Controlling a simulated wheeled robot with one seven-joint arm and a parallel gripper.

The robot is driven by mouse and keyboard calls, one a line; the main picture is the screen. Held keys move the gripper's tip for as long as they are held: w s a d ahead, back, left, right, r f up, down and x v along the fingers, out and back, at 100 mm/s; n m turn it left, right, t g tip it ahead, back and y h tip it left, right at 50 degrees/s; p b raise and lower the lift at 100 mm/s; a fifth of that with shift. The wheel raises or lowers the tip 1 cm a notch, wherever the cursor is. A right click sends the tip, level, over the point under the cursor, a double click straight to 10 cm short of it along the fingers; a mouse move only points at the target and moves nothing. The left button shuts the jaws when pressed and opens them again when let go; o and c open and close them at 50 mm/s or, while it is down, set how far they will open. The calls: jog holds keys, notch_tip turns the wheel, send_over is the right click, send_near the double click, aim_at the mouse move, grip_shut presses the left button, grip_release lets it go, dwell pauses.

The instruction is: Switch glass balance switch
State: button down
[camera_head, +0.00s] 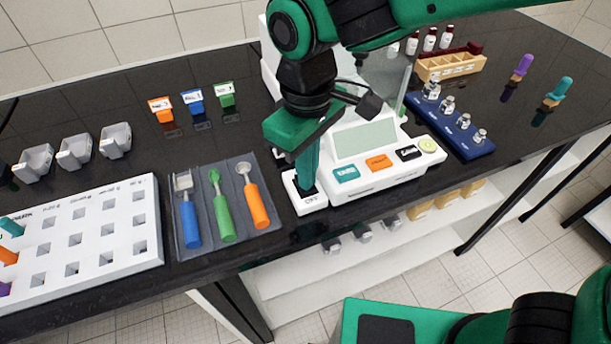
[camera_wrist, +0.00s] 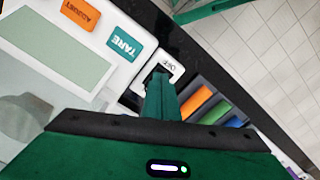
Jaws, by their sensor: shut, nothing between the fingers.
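The white glass balance (camera_head: 366,143) stands on the black bench, with a grey display and teal, orange, black and yellow-green buttons on its front. At its front left corner is a white switch block (camera_head: 313,204) with a dark rocker and an OFF label. My gripper (camera_head: 307,186) points down with its fingertips at the rocker, seemingly touching it. In the wrist view the shut fingers (camera_wrist: 160,82) reach the switch block (camera_wrist: 169,63) beside the OFF label, and hide part of the rocker. The teal TARE button (camera_wrist: 124,41) is close by. The fingers hold nothing.
A grey tray (camera_head: 262,222) with blue, green and orange scoops lies just left of the switch. A white rack (camera_head: 148,255) is farther left. A blue weight holder (camera_head: 467,147) stands right of the balance. The bench's front edge is close to the switch.

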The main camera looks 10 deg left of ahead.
jog(key=shift+r, duration=0.1)
notch_tip(320, 180, up, 7)
dwell(0.8)
jog(key=shift+d, duration=0.1)
dwell(0.3)
jog(key=w+d+m, duration=0.1)
jog(key=w+d, duration=0.1)
jog(key=d, duration=0.2)
jog(key=w+d+m, duration=0.2)
jog(key=d, duration=0.3)
jog(key=w+d+f+m, duration=0.1)
jog(key=w+d, duration=0.1)
jog(key=d, duration=0.2)
jog(key=shift+w+d+m, duration=0.3)
jog(key=d+f+m, duration=0.1)
jog(key=d+m, duration=0.4)
jog(key=d, duration=1)
jog(key=s+d+f+m, duration=0.2)
jog(key=s+d+m, duration=0.2)
jog(key=d, duration=0.5)
jog(key=s+d+f+m, duration=0.3)
jog(key=s+d+m, duration=0.2)
jog(key=s+d, duration=0.4)
jog(key=shift+s+d+f, duration=0.15)
jog(key=shift+s+f, duration=0.1)
